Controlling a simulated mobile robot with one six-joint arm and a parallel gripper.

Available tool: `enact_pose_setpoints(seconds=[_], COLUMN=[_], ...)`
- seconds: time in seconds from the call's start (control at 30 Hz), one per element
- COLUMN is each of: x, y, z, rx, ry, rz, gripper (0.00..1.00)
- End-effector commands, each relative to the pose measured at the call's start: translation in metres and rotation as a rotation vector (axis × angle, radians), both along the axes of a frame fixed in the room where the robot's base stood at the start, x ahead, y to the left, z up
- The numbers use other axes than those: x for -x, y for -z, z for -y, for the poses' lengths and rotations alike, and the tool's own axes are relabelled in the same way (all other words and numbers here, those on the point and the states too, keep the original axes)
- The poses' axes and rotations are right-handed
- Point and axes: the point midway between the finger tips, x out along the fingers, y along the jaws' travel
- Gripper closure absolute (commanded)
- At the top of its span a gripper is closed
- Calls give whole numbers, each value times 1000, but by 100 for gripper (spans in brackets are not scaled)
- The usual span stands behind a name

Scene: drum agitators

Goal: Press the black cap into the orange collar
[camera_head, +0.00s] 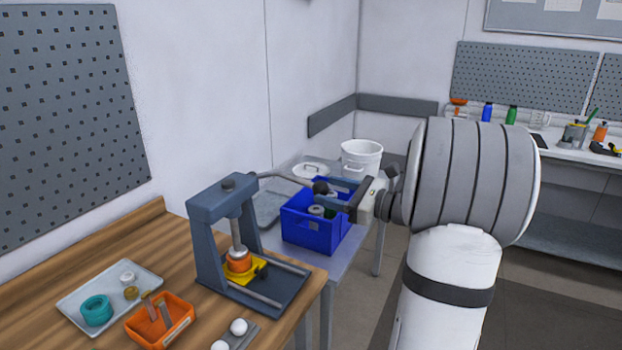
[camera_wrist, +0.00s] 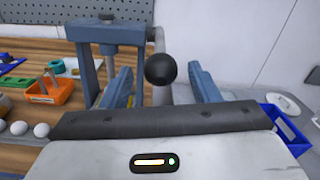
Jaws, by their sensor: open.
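The orange collar (camera_head: 238,262) sits on a yellow holder (camera_head: 262,268) at the base of a blue-grey lever press (camera_head: 204,240). The press's steel ram (camera_head: 236,228) stands right over the collar. I cannot make out the black cap; the ram foot hides the collar's top. The press lever (camera_head: 288,176) reaches out to the right and ends in a black ball knob (camera_head: 320,187). My gripper (camera_head: 336,193) is open at the knob. In the wrist view the knob (camera_wrist: 161,68) lies between the two spread fingers of my gripper (camera_wrist: 164,80), with room on both sides.
A blue bin (camera_head: 305,232) with parts stands on a grey side table below my gripper. A white bucket (camera_head: 361,160) is behind it.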

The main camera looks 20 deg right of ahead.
Motion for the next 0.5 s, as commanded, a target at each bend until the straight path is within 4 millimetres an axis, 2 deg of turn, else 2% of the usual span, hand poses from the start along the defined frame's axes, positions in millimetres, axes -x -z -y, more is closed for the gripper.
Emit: enact_pose_setpoints(seconds=[0.1, 0.3, 0.5], x=[-17, -38, -46], y=[0, -1, 0], z=[-14, -29, -34], rx=[0, 1, 2], ry=[-5, -2, 0], rz=[-1, 0, -1], gripper=[45, 45, 45])
